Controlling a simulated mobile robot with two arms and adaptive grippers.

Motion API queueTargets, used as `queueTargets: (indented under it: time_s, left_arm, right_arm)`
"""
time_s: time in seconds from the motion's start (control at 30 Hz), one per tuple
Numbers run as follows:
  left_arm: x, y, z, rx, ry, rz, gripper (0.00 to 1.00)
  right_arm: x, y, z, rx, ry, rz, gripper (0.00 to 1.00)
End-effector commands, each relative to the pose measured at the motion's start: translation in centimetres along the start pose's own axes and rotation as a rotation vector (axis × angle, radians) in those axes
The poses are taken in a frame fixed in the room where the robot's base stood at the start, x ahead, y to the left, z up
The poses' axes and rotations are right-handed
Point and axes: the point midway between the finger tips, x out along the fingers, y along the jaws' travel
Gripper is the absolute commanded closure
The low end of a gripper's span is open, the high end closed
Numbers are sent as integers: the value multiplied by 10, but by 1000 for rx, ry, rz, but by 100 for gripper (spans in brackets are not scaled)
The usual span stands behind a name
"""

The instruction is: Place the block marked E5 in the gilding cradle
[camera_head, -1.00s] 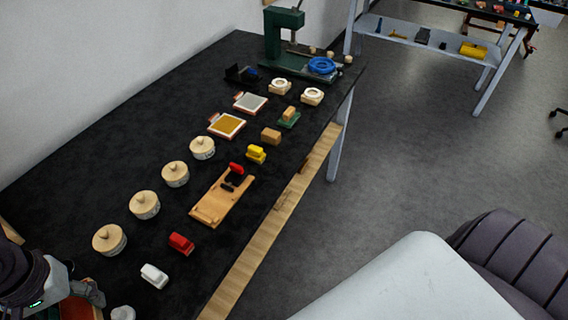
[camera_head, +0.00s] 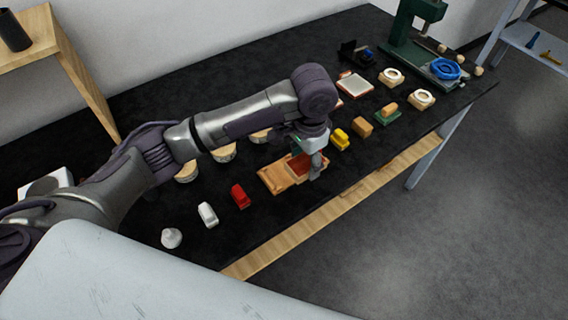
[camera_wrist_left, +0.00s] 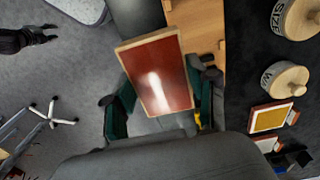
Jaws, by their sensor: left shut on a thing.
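My left gripper (camera_head: 318,165) is shut on a wood-edged block (camera_wrist_left: 158,75) with a glossy dark red face. In the left wrist view the block sits between the green finger pads, tilted. No E5 mark is readable on it. In the head view the held block is at the wooden cradle board (camera_head: 272,181), over its right part. The arm and block hide much of the board, and I cannot tell whether they touch. A dark shape at the upper left of the wrist view may be my right gripper (camera_wrist_left: 28,38); its jaws are unclear.
A red block (camera_head: 240,196), a white block (camera_head: 208,214) and a white knob (camera_head: 171,238) stand left of the board. A yellow block (camera_head: 340,139) and a tan block (camera_head: 362,127) stand to its right. Lidded pots (camera_wrist_left: 284,79) stand behind, partly hidden by my arm.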

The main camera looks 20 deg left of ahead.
Motion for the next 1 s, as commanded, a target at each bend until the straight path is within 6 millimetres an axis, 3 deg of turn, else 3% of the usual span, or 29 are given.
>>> queueTargets:
  time_s: [0.1,0.33,0.47,0.7,1.0]
  left_arm:
    - [15,-29,9,-7,-5,-2,84]
    - [36,-61,16,-3,0,0,84]
    - [44,-66,17,-1,-1,0,84]
    - [75,-65,17,0,0,0,84]
    - [80,-65,17,0,2,-1,84]
  right_arm:
    - [-8,2,-1,-1,0,2,60]
    - [-14,6,0,-4,-1,7,60]
    - [-16,8,0,-4,-2,9,60]
    - [-24,8,0,-4,-3,9,60]
    - [-24,8,0,-3,-4,9,60]
